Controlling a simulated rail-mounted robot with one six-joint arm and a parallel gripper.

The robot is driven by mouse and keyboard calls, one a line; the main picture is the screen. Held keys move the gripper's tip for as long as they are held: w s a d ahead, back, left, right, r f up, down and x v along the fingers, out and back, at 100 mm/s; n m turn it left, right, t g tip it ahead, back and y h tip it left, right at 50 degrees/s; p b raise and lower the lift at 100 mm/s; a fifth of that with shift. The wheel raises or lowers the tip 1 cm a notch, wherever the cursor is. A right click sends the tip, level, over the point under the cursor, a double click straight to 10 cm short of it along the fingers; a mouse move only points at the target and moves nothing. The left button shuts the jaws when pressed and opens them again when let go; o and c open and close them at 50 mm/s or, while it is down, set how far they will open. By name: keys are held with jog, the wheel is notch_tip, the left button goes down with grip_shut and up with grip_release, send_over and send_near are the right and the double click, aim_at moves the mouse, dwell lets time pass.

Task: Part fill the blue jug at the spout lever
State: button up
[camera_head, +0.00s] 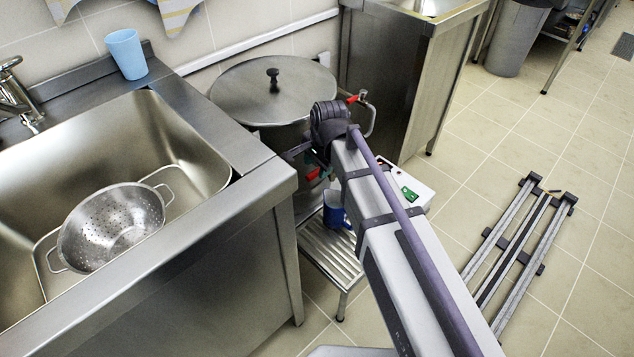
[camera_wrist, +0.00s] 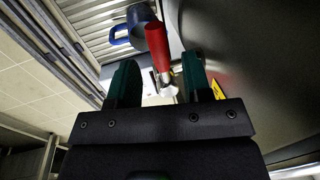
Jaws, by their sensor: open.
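The blue jug (camera_head: 335,217) stands on a low slatted metal stand (camera_head: 326,250) below the big steel pot (camera_head: 272,88). My gripper (camera_head: 312,158) is beside the pot, above the jug and partly hidden by my arm. In the wrist view my gripper (camera_wrist: 160,68) is open, its two green fingers apart. The red spout lever (camera_wrist: 157,45) lies in line with the gap between the fingertips; contact cannot be told. Part of the lever also shows in the head view (camera_head: 313,174). In the wrist view the jug (camera_wrist: 138,20) is just beyond the lever. The jug's inside is not clear.
A second red-handled tap (camera_head: 355,98) is on the pot's right side. A white box with a green patch (camera_head: 411,193) is right of the jug. A sink with a colander (camera_head: 110,225) and a light blue cup (camera_head: 126,54) is at left. Floor rails (camera_head: 520,250) lie at right.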

notch_tip(320, 180, down, 3)
jog(key=shift+w+a+r+b, duration=0.15)
jog(key=shift+r+b, duration=0.05)
jog(key=shift+b, duration=0.3)
jog(key=shift+r, duration=0.1)
jog(key=shift+c, duration=0.3)
grip_shut()
